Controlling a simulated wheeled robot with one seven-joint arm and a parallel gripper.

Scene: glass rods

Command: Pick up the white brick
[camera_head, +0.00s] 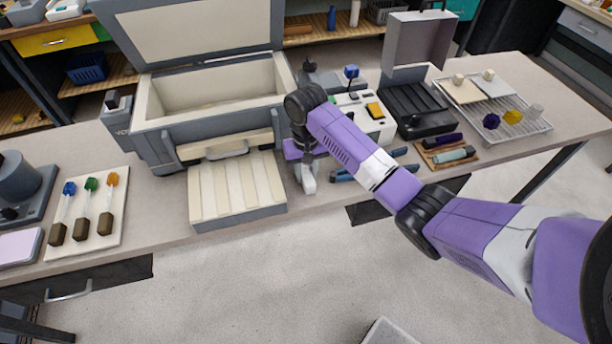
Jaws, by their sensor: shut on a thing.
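My gripper (303,168) points down at the table's front edge, just right of the cream slatted tray. It is shut on a small pale block, which looks like the white brick (309,184). The fingers and wrist hide part of it, and I cannot tell whether it touches the table. Two other small whitish blocks sit at the back right, one on a cream board (459,79) and one on a grey board (488,74).
An open kiln (205,95) with a slatted front tray (237,190) stands left of my gripper. A white device (366,115), blue-handled tools (350,175) and a black tray (418,108) are to the right.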

